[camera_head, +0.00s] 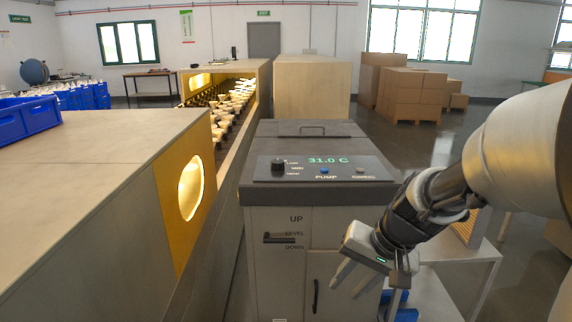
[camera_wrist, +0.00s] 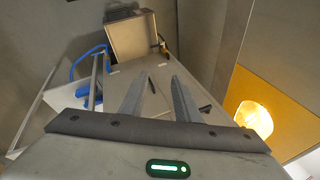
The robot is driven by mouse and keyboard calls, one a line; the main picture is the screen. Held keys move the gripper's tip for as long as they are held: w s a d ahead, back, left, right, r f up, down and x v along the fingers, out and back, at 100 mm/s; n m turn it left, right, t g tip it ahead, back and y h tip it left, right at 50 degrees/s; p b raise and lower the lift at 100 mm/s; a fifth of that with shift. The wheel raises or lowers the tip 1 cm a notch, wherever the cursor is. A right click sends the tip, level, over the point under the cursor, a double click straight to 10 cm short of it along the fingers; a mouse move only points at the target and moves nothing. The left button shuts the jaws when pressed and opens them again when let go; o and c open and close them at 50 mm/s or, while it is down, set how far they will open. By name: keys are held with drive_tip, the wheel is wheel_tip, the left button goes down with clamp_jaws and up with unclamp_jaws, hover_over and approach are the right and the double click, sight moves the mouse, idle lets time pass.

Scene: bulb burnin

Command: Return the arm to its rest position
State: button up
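My arm (camera_head: 515,150) reaches in from the right edge of the head view and slopes down to the left. My gripper (camera_head: 350,280) hangs in front of the grey machine cabinet's right front side. Its two pale fingers stand apart with nothing between them. In the wrist view the fingers of my gripper (camera_wrist: 159,80) are also apart and empty, above a light grey surface. Whether the fingers touch anything is hard to tell, but they look clear.
The grey cabinet (camera_head: 312,133) shows 31.0 C on its panel. At left, a wooden-sided line (camera_head: 90,150) has a glowing opening (camera_head: 191,187) and rows of bulbs (camera_head: 228,108). A low side table (camera_head: 455,260) stands behind my gripper. Cartons (camera_head: 410,95) stand at the back right.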

drive_tip(key=s+d+r+n+t+h, duration=0.1)
drive_tip(key=s+r+n+h, duration=0.1)
drive_tip(key=s+r, duration=0.4)
drive_tip(key=s+r+n+t+h, duration=0.15)
drive_tip(key=s+r, duration=0.25)
drive_tip(key=s, duration=0.5)
wheel_tip(320, 180, up, 16)
drive_tip(key=p, duration=1.6)
drive_tip(key=shift+w+r+p, duration=0.2)
drive_tip(key=shift+w+p, duration=0.05)
drive_tip(key=shift+p, duration=0.1)
drive_tip(key=shift+s+d, duration=0.1)
